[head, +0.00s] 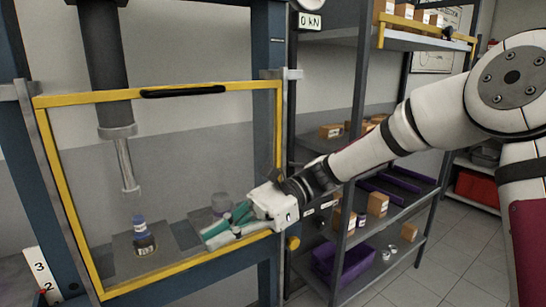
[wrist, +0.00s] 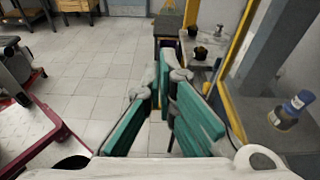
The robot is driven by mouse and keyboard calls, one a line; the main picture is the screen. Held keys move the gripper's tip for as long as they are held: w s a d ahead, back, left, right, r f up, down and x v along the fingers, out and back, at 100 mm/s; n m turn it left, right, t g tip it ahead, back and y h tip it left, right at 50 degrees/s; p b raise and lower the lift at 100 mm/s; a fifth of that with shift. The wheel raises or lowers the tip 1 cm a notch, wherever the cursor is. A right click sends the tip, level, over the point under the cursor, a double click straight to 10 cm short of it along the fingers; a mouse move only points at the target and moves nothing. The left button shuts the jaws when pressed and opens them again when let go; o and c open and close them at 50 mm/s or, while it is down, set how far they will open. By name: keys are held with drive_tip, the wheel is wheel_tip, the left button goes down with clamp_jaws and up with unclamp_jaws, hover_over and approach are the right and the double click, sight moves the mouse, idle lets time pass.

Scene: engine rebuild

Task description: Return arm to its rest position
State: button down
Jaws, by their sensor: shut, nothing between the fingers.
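My gripper (head: 222,228), white with teal finger pads, is at the lower right of the press's yellow-framed guard (head: 160,97). The fingers point left and slightly down in the head view. They are shut and empty. The fingers also show in the wrist view (wrist: 166,85), with open floor beyond them and the yellow guard frame close on their right. My white arm (head: 370,150) is stretched out from the right to the guard. I cannot tell whether the gripper touches the guard.
A small dark jar with a blue top (head: 143,238) stands on the press bed, seen within the guard frame. A grey cylindrical part (head: 221,202) is behind my fingers. A shelf rack (head: 352,130) with boxes and purple bins stands just behind my forearm. Tiled floor (head: 450,260) is clear at the lower right.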

drive_tip(key=s+d+n+t+h, duration=0.3)
drive_tip(key=s+d+t+h, duration=0.1)
drive_tip(key=d, duration=0.5)
drive_tip(key=s+d+n+t+h, duration=0.4)
drive_tip(key=s+d, duration=0.2)
drive_tip(key=d, duration=0.3)
drive_tip(key=s+d+n+t+h, duration=0.3)
drive_tip(key=s+d+t+h, duration=0.2)
drive_tip(key=d, duration=0.5)
drive_tip(key=shift+s+f+n, duration=0.3)
drive_tip(key=shift+s+f, duration=0.05)
drive_tip(key=shift+s, duration=0.15)
